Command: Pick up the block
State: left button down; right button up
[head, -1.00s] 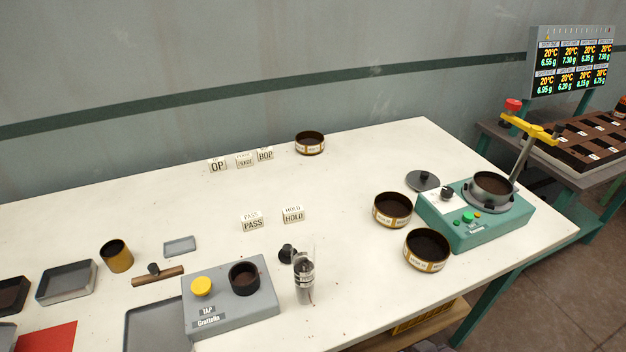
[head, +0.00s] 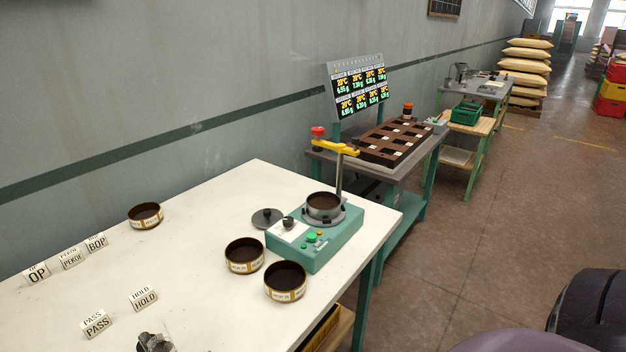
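Several small white lettered blocks stand on the white table. The OP block (head: 37,274), the PEKOE block (head: 71,258) and the BOP block (head: 97,243) form a row at the left. The PASS block (head: 96,324) and the HOLD block (head: 143,298) stand nearer, at the lower left. I cannot tell which one the task means. All of them rest on the table, with nothing holding them. Neither of my grippers is in view.
The white table (head: 200,240) holds three round dark-filled tins (head: 145,215) and a green machine (head: 315,240). A dark object (head: 155,343) is cut off at the bottom edge. Beyond are a bench with a brown tray (head: 395,142) and open floor (head: 470,235).

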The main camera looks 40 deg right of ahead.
aim_at(140, 300)
jog(key=k+z, duration=0.2)
jog(key=z, duration=0.2)
jog(key=k+z, duration=0.2)
jog(key=z, duration=0.2)
jog(key=k+l+z, duration=0.15)
jog(key=z, duration=0.25)
